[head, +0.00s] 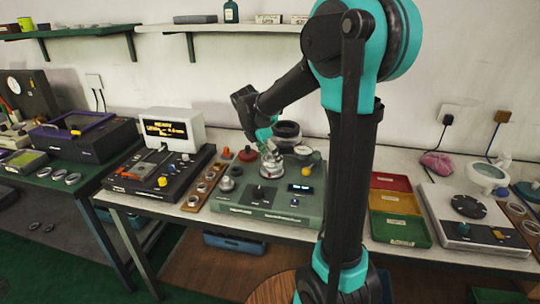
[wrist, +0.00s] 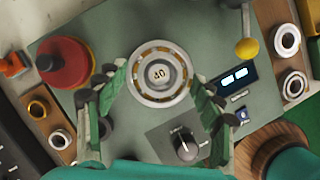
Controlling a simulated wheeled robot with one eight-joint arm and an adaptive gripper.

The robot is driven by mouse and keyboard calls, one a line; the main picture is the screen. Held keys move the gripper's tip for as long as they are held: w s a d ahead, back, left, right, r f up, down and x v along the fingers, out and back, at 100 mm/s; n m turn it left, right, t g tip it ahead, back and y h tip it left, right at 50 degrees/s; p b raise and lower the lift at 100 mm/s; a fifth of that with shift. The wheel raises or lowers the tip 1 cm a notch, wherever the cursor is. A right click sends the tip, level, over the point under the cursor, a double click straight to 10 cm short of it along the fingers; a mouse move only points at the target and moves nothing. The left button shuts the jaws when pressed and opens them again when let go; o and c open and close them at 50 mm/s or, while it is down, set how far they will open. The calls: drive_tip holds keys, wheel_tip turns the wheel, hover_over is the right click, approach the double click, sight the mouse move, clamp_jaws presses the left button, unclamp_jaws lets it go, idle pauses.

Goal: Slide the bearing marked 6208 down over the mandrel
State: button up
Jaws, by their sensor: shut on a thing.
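My gripper (wrist: 159,84) is shut on a bearing ring (wrist: 137,88), its two green fingers reaching the ring from the left and right. The ring is metallic with a tan ball track; no marking on it is readable. The mandrel (wrist: 158,73), a pale round top marked 40, shows inside the bore, so the ring is around it or just above it; I cannot tell how far down. In the head view my gripper (head: 268,146) points down over the green-grey machine (head: 235,205), with the ring partly hidden at its tip.
In the wrist view a red knob (wrist: 65,65) stands left, a yellow-ended lever (wrist: 245,47) upper right, and a black dial (wrist: 183,147) below. Wooden strips with rings lie at the left (wrist: 60,140) and right (wrist: 281,15). Red, yellow and green bins (head: 402,230) stand right.

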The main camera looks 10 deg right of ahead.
drive_tip(key=shift+f, duration=0.55)
idle(0.4)
drive_tip(key=o, duration=1.7)
drive_tip(key=shift+c, duration=0.2)
drive_tip(key=v, duration=1.2)
drive_tip(key=shift+s, duration=0.1)
